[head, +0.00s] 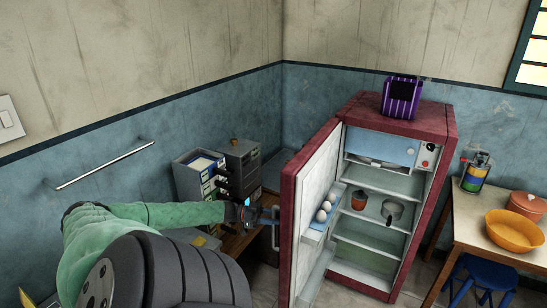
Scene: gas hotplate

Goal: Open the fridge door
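The red fridge (440,150) stands near the room's corner. Its door (310,200) is swung wide open to the left, showing the white inner side, the shelves and the blue freezer flap. The door handle (276,232) is on the door's outer face, toward the left. My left gripper (269,215) is at the upper part of this handle, with its arm reaching in from the left. The fingers are small and dark here, so I cannot tell whether they close around the handle. My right gripper is not in view.
Eggs (324,210) sit in the door rack; a pot (392,211) and a brown jar (359,200) stand on a shelf. A purple striped box (401,97) is on the fridge. A table (468,222) with an orange bowl (514,230) is right; a cluttered desk (236,242) is left.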

